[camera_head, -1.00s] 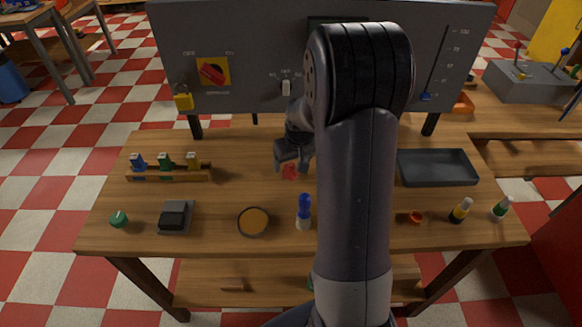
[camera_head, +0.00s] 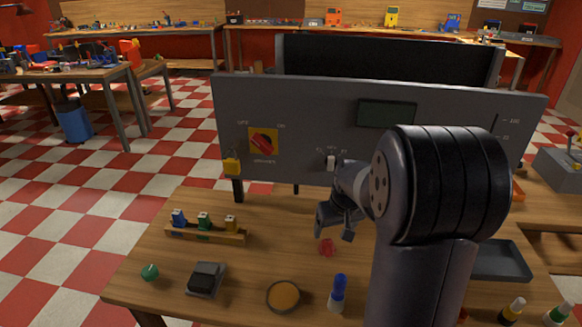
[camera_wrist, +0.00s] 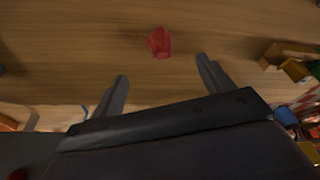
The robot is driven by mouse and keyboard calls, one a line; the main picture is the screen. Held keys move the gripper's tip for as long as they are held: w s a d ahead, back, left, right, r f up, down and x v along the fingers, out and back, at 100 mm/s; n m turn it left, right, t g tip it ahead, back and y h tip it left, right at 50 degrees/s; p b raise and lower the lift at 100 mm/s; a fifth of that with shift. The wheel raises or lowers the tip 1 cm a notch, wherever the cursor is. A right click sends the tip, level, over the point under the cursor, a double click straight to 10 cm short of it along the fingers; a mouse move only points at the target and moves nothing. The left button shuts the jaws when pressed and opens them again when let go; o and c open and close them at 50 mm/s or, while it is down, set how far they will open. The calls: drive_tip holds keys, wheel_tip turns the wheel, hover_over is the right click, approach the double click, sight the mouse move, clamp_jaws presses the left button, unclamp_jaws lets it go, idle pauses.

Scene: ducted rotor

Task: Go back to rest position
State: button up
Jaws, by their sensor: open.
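My gripper (camera_head: 338,222) is above the wooden table (camera_head: 265,235), in front of the grey panel (camera_head: 300,110). In the wrist view my gripper (camera_wrist: 162,80) shows two dark fingers spread apart with nothing between them. A small red object (camera_head: 327,246) lies on the table just below and in front of the gripper. In the wrist view the red object (camera_wrist: 159,42) lies beyond the fingertips, apart from them. My arm hides part of the panel and the right side of the table.
On the table are a rack (camera_head: 205,233) with several coloured pieces, a black-topped block (camera_head: 206,279), a round dish (camera_head: 283,296), a blue-capped bottle (camera_head: 338,293) and a green piece (camera_head: 150,272). A dark tray (camera_head: 500,262) is at right. The panel carries a red switch (camera_head: 263,142) and padlock (camera_head: 231,166).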

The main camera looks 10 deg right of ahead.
sight(328, 241)
drive_tip(key=x, duration=0.3)
drive_tip(key=p+x, duration=0.1)
drive_tip(key=x, duration=0.6)
drive_tip(key=shift+w+f, duration=0.1)
drive_tip(key=shift+w, duration=0.2)
drive_tip(key=shift+r+p, duration=0.2)
drive_tip(key=shift+p, duration=0.1)
drive_tip(key=s+b+v, duration=0.1)
drive_tip(key=b+v, duration=0.1)
drive_tip(key=v, duration=0.8)
drive_tip(key=x, duration=0.3)
drive_tip(key=p+x, duration=0.1)
drive_tip(key=x, duration=0.3)
drive_tip(key=p+x, duration=0.1)
drive_tip(key=x, duration=0.2)
drive_tip(key=shift+w+f, duration=0.2)
drive_tip(key=shift+w, duration=0.3)
drive_tip(key=shift+r, duration=0.1)
